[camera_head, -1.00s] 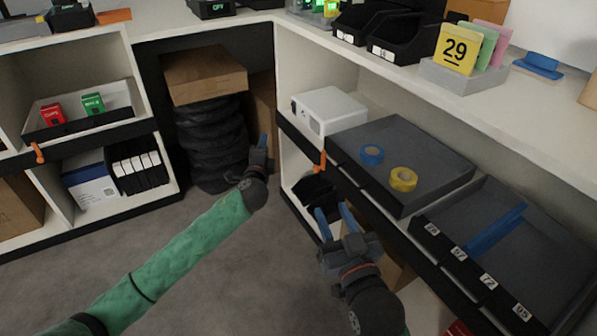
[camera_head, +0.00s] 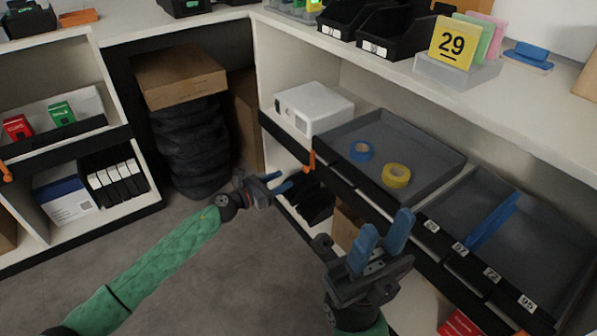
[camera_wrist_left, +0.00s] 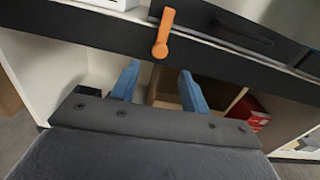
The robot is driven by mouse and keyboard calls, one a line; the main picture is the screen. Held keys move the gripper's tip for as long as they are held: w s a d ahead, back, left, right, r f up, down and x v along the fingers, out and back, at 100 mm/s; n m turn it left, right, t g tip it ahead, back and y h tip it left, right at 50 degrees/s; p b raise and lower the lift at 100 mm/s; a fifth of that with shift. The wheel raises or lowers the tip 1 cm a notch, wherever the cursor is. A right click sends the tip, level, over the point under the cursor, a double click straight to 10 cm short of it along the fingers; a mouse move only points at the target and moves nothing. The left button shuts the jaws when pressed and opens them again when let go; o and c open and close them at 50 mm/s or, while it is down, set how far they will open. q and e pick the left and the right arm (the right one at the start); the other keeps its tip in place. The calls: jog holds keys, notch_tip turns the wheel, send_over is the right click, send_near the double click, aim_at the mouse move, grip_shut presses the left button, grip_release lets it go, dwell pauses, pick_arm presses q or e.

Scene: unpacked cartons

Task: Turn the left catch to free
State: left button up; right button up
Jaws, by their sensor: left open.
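An orange catch (camera_head: 310,161) sits on the black front rail of the right-hand shelf, near the left corner of the grey tray (camera_head: 440,165). In the left wrist view the catch (camera_wrist_left: 163,33) stands nearly upright, tilted slightly. My left gripper (camera_head: 279,182) is open and empty, apart from the catch, below and left of it in the head view. Its two blue fingers (camera_wrist_left: 158,82) show below the catch in the wrist view. A second orange catch (camera_head: 6,172) is on the left shelf's rail. My right gripper (camera_head: 386,226) is open and empty before the right shelf.
The grey tray holds a blue tape roll (camera_head: 361,151) and a yellow one (camera_head: 396,175). A white box (camera_head: 313,106) stands left of it. Another tray (camera_head: 540,235) with a blue divider lies to the right. Floor space before the shelves is clear.

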aim_at(304, 169)
pick_arm(q)
jog(key=shift+b+x, duration=0.35)
jog(key=shift+x, duration=3.55)
jog(key=c, duration=1)
